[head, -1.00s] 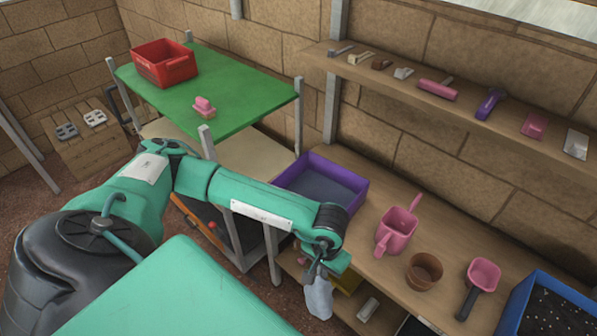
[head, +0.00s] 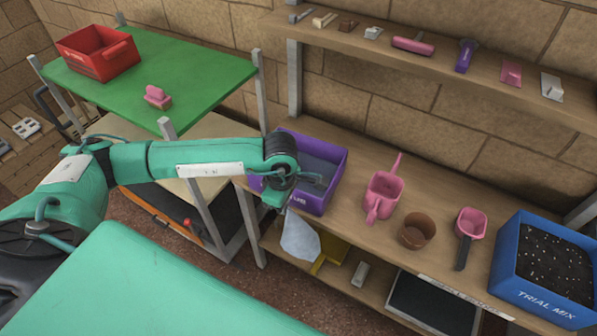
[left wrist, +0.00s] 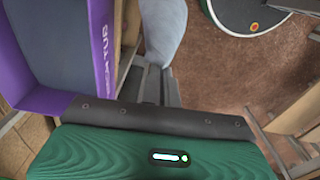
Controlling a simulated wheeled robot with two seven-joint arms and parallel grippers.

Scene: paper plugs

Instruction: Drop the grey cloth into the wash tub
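The grey cloth (head: 299,238) hangs from my left gripper (head: 286,203), just in front of the wooden bench edge. It also shows in the left wrist view (left wrist: 163,28), with the fingers (left wrist: 157,84) closed at its near end. The purple wash tub (head: 308,203) sits on the bench behind the gripper. My wrist covers part of its left side. In the left wrist view the tub wall (left wrist: 98,22) is left of the cloth, with a gap between them. The cloth is outside the tub. My right gripper is not in view.
A pink watering can (head: 382,195), a brown pot (head: 417,231), a pink scoop (head: 470,223) and a blue bin of dark mix (head: 545,255) stand right of the tub. A lower shelf lies under the bench. A green-topped table (head: 200,75) stands at left.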

